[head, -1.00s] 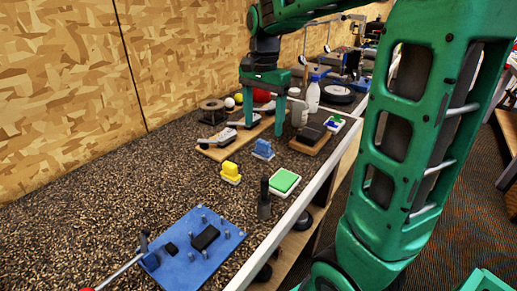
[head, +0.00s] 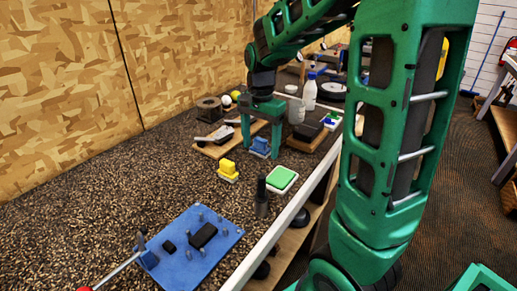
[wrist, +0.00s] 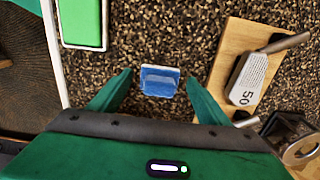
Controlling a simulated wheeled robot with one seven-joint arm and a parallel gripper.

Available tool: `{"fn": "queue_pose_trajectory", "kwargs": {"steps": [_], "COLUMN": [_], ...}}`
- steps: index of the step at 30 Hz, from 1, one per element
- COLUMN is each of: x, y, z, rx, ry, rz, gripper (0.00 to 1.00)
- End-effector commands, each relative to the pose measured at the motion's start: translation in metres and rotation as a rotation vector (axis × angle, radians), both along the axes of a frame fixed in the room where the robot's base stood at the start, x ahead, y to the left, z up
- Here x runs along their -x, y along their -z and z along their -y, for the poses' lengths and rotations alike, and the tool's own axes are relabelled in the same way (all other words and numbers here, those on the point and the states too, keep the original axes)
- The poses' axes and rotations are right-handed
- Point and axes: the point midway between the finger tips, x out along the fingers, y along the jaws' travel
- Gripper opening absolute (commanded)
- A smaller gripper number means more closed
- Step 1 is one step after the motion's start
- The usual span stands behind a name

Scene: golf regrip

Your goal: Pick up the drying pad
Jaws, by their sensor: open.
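A small blue pad on a white base (head: 260,147) stands on the speckled bench top; I take it for the drying pad, though a yellow pad (head: 228,170) and a green pad in a white tray (head: 281,179) are nearby. My gripper (head: 261,153) points down over the blue pad, its fingers apart on either side. In the wrist view the blue pad (wrist: 160,82) lies between the open fingertips (wrist: 159,77), with a gap on each side. Nothing is held. Finger height above the bench is hard to tell.
A wooden board with a club head (wrist: 252,78) lies close to the right finger in the wrist view. A dark upright post (head: 262,197) and a blue plate with pegs (head: 190,250) stand nearer. Bare bench lies left of the yellow pad.

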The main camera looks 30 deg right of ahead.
Motion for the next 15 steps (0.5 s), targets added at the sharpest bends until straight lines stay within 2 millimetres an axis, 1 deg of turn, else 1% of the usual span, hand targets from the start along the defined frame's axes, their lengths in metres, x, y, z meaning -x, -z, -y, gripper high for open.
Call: {"fn": "queue_pose_trajectory", "kwargs": {"steps": [1,2,3,5,6,7,15], "x": [-0.0001,-0.0001,0.0,-0.0001,-0.0001,-0.0001,-0.0001], "y": [-0.0001,-0.0002,-0.0002,-0.0003,-0.0003,-0.0003,-0.0006], "z": [0.0,0.0,0.0,0.0,0.0,0.0,0.0001], "rx": [0.0,0.0,0.0,0.0,0.0,0.0,0.0], "ry": [0.0,0.0,0.0,0.0,0.0,0.0,0.0], "rz": [0.0,0.0,0.0,0.0,0.0,0.0,0.0], "gripper": [0.7,0.66,0.56,0.42,0.32,0.26,0.26]}}
